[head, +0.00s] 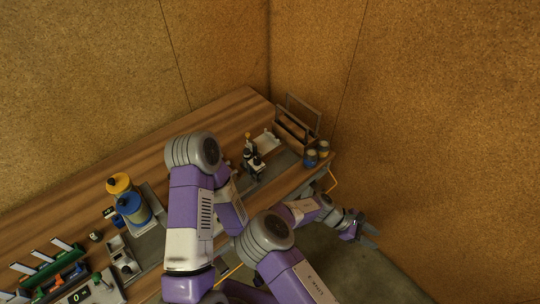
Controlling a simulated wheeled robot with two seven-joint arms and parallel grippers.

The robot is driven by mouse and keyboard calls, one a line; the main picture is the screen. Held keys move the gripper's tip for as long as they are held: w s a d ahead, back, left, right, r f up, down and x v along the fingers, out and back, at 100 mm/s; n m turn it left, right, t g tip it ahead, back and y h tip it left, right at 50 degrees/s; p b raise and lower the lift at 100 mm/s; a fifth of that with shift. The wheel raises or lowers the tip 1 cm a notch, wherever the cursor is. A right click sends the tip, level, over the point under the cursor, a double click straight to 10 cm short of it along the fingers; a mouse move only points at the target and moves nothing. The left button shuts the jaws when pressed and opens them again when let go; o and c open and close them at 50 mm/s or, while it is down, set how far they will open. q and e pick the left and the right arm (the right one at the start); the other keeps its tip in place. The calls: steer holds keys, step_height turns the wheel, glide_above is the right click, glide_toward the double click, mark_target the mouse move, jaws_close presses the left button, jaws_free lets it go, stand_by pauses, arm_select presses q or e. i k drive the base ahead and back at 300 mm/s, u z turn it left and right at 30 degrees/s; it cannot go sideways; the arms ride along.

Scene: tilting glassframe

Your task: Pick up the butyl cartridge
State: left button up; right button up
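I cannot tell for certain which object is the butyl cartridge. Two small upright cylinders stand at the bench's right end, a blue-bodied one (311,158) and a darker one with a pale top (323,149).
The wooden bench (165,157) runs diagonally along the walls. A frame rack (297,125) stands at its far right end. A small black device (252,161) sits on a grey plate. Green and orange racks (60,268) are at lower left. The back strip of the bench is clear.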

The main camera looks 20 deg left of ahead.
mark_target(248, 152)
steer(key=z, duration=0.95)
steer(key=i, duration=0.85)
steer(key=u, duration=3.4)
steer(key=i, duration=0.5)
steer(key=z, duration=0.05)
